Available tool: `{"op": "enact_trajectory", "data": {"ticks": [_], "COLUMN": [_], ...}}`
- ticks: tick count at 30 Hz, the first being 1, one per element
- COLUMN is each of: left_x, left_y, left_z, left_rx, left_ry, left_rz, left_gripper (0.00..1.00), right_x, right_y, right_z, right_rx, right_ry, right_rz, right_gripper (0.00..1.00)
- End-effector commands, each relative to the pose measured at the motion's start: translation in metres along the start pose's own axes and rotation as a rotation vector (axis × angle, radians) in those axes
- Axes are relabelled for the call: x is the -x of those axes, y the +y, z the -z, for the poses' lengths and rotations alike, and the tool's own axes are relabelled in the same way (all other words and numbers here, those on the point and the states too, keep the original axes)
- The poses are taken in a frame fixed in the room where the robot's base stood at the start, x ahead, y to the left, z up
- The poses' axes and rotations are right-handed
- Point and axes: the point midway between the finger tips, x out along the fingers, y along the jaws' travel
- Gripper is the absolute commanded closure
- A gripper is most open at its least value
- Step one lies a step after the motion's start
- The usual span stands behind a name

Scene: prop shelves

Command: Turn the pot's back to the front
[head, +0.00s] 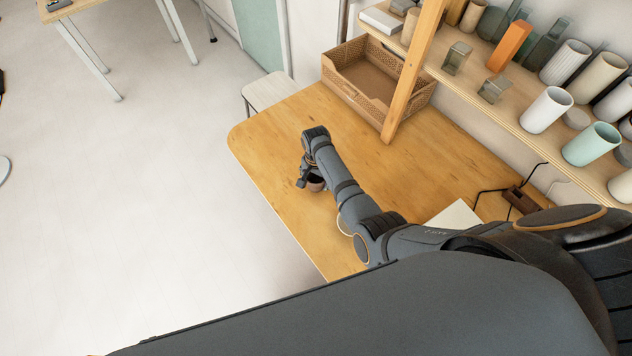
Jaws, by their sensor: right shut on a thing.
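A small brown pot (316,184) stands on the wooden desk (270,140), near its left edge. My right arm reaches over the desk, and my right gripper (308,182) points down at the pot. The gripper is shut on the pot. The wrist and fingers hide much of the pot, so I cannot tell which side of it faces front. My left gripper is not in view.
A brown woven basket (360,84) stands at the back of the desk beside a wooden post (412,75). A shelf (480,87) above holds several cups and blocks. A dark brown item (522,200) with cables lies at the right. The desk's left part is clear.

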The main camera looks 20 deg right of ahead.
Motion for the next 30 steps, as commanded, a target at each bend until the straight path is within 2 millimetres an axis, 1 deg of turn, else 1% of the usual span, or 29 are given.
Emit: {"op": "enact_trajectory", "data": {"ticks": [1,3,5,6,7,9,11,15,17,21,26,27,30], "left_x": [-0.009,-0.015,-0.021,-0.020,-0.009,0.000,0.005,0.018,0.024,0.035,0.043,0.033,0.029], "left_y": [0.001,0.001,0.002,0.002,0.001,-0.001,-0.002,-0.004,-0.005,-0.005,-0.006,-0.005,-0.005], "left_z": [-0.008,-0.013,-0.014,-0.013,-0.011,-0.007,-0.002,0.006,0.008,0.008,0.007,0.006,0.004], "left_rx": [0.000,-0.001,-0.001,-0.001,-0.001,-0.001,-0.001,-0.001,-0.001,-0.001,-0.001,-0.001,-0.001], "left_ry": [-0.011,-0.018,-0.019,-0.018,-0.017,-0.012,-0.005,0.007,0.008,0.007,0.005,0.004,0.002], "left_rz": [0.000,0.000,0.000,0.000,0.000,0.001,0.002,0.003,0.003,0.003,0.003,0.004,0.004], "left_gripper": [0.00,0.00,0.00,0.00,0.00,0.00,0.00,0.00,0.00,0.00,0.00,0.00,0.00], "right_x": [-0.004,-0.005,-0.005,-0.003,0.005,0.006,0.006,0.006,0.006,0.005,0.004,-0.007,-0.012], "right_y": [-0.001,0.000,0.000,0.000,0.000,0.000,0.000,0.000,0.000,0.000,0.000,0.000,0.000], "right_z": [0.000,0.000,0.000,0.000,0.000,0.000,0.000,0.000,0.000,0.000,0.000,0.000,0.000], "right_rx": [0.097,0.248,0.375,0.450,0.488,0.586,0.676,0.911,1.021,1.297,1.586,1.576,1.573], "right_ry": [0.001,0.001,0.000,0.001,-0.001,-0.001,-0.001,-0.002,-0.001,-0.003,-0.001,-0.002,-0.001], "right_rz": [0.002,0.002,0.001,0.001,-0.001,-0.001,-0.001,-0.002,-0.002,-0.003,-0.003,-0.002,-0.002], "right_gripper": [0.71,0.71,0.71,0.71,0.71,0.71,0.71,0.71,0.71,0.71,0.71,0.71,0.71]}}
